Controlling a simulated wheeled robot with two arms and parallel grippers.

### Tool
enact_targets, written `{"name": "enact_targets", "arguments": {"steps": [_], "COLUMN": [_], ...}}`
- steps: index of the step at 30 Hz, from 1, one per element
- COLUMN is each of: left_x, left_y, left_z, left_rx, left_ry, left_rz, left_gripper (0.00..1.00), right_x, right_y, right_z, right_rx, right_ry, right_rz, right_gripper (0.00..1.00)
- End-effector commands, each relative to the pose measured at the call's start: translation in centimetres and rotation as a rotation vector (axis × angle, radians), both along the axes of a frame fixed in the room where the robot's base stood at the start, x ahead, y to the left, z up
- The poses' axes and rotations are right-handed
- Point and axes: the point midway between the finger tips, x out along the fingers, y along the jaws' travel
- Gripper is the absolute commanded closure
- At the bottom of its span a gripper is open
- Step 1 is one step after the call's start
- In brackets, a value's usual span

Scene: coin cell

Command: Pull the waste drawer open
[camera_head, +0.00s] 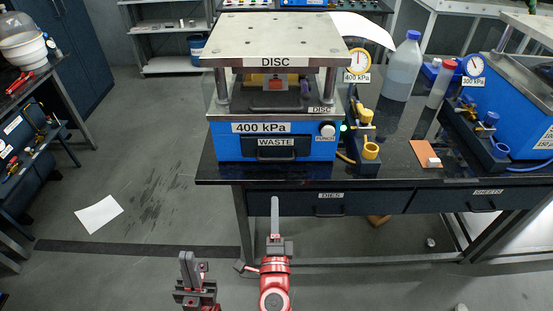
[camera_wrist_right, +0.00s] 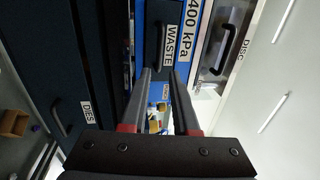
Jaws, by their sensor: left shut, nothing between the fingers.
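The waste drawer (camera_head: 270,158) is a dark front marked WASTE, with a black bar handle, low in the blue press base. It looks flush with the base. In the right wrist view the drawer (camera_wrist_right: 150,65) shows turned sideways, its handle (camera_wrist_right: 160,40) ahead of the fingers. My right gripper (camera_head: 275,200) is below and in front of the drawer in the head view, apart from the handle. In the right wrist view its two fingers (camera_wrist_right: 163,75) are spread with nothing between them. My left gripper (camera_head: 189,258) is shut and empty, lower left, away from the bench.
The press (camera_head: 277,32) marked DISC stands on the black bench (camera_head: 218,175). Below the bench top are the DIES drawer (camera_head: 365,202) and another drawer. Yellow-capped fittings (camera_head: 371,149) sit right of the press. The floor left of the bench is open, with a white sheet (camera_head: 99,214).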

Motion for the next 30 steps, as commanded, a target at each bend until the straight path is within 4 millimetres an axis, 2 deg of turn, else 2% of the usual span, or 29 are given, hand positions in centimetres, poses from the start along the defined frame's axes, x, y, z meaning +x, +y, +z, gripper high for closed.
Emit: {"name": "enact_targets", "arguments": {"steps": [1, 12, 18, 24, 30], "left_x": [0.0, 0.0, 0.0, 0.0, 0.0], "left_y": [0.0, 0.0, 0.0, 0.0, 0.0], "left_z": [0.5, 2.7, 3.2, 3.3, 3.3], "left_rx": [0.000, 0.000, 0.000, 0.000, 0.000], "left_ry": [0.000, 0.000, 0.000, 0.000, 0.000], "left_rz": [0.000, 0.000, 0.000, 0.000, 0.000], "left_gripper": [1.00, 1.00, 1.00, 1.00, 1.00], "right_x": [1.1, 9.6, 13.2, 15.0, 15.3], "right_y": [-0.2, -0.3, -0.1, -0.2, -0.2], "right_z": [0.7, 2.2, 2.6, 2.8, 2.8], "right_rx": [-0.001, -0.006, -0.007, -0.007, -0.006], "right_ry": [-0.005, -0.002, -0.002, -0.001, 0.000], "right_rz": [-0.006, -0.007, -0.004, -0.004, -0.005], "right_gripper": [0.71, 0.71, 0.71, 0.71, 0.71]}}
